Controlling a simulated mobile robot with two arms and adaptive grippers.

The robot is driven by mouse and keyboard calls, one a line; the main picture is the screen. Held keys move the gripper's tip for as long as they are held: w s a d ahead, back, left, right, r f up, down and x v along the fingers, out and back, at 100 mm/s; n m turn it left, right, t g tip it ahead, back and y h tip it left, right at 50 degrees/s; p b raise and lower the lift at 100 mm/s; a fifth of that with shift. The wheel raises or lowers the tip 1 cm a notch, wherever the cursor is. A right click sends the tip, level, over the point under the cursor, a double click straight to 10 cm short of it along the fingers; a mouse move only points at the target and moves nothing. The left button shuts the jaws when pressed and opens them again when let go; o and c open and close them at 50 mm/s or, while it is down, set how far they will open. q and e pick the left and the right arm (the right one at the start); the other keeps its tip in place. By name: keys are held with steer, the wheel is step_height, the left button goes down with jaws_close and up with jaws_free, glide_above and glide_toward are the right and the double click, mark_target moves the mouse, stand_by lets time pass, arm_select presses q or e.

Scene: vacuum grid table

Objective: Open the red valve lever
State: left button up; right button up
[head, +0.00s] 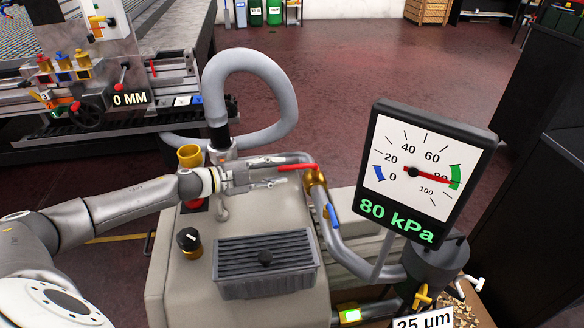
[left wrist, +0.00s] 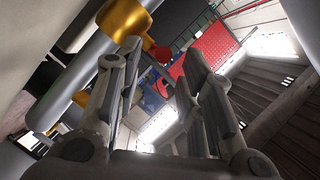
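The red valve lever (head: 297,167) sticks out to the left from a brass valve (head: 315,179) on the grey pipe in the head view. My left gripper (head: 282,171) is open and points right along the lever, its fingertips near the lever's free end. In the left wrist view, a round red end (left wrist: 162,54), apparently the lever's, shows between the fingertips of the open gripper (left wrist: 163,57). The brass valve body (left wrist: 124,20) is at upper left there. I cannot tell whether a finger touches the lever. My right gripper is not in view.
A gauge (head: 424,168) reading 80 kPa stands right of the valve. A grey hose (head: 283,95) loops behind my gripper. A yellow cup (head: 190,156), a black knob (head: 189,241) and a finned box (head: 266,266) are nearby.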

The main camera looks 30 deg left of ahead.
mark_target(285, 169)
arm_select(q)
steer(key=shift+x, duration=2.9)
jaws_close()
